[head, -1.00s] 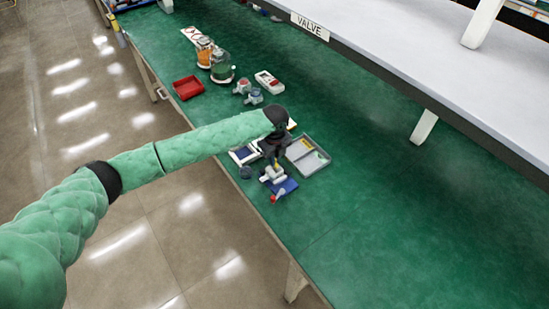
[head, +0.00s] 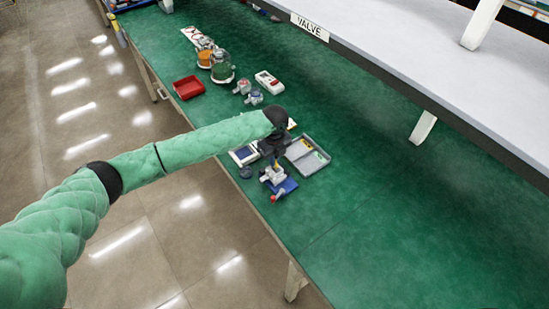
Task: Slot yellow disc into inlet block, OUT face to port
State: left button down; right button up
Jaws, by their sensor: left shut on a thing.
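My left gripper (head: 275,157) points down over the inlet block (head: 273,175), a small grey-white fitting with a red part on a blue base (head: 288,187). A small patch of yellow, likely the yellow disc (head: 277,164), shows at the fingertips, just above the block. The gripper is shut on it. The view is too small to tell which face of the disc is toward the port, or whether the disc touches the block. My right gripper is not in view.
A grey tray (head: 322,165) with yellow and green items lies right of the gripper. A red bin (head: 188,87), canister pumps (head: 222,70), small fittings (head: 254,97) and a red-white device (head: 268,81) stand farther back. A shelf marked VALVE (head: 310,26) overhangs. The near-right bench is clear.

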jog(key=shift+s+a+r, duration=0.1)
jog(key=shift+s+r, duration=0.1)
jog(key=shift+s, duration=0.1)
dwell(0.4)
pick_arm(q)
jog(key=shift+f+b, duration=0.4)
jog(key=shift+f, duration=1.15)
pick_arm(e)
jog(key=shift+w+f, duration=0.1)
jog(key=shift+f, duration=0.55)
pick_arm(q)
jog(key=c, duration=1.5)
grip_release()
jog(key=shift+o, duration=0.2)
